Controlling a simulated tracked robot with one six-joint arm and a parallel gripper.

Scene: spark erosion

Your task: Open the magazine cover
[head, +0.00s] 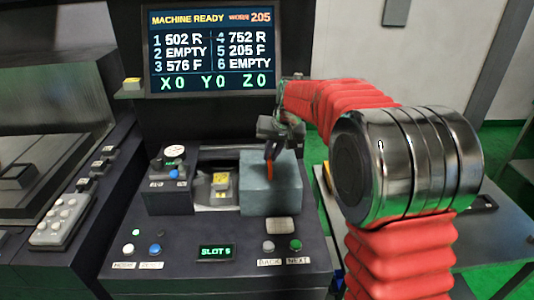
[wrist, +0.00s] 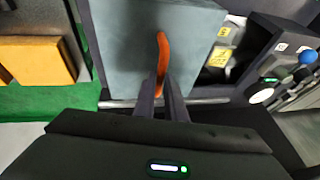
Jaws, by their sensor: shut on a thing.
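The magazine cover (head: 283,190) is a grey-blue box on the right part of the dark console; it also fills the upper middle of the wrist view (wrist: 120,40). An orange handle (head: 269,171) stands on it and shows as a curved bar in the wrist view (wrist: 163,50). My gripper (head: 271,152) is over the cover with its fingers shut on the handle, seen from behind in the wrist view (wrist: 166,82). Left of the cover, an uncovered recess (head: 205,193) shows a piece with yellow labels (head: 221,182). What lies under the cover is hidden.
A screen (head: 211,50) reads MACHINE READY and lists slots. A block with a blue knob (head: 170,187) stands left of the recess. In front are a SLOT 5 display (head: 215,252) and BACK and NEXT buttons (head: 295,245). A grey table (head: 480,225) stands at right.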

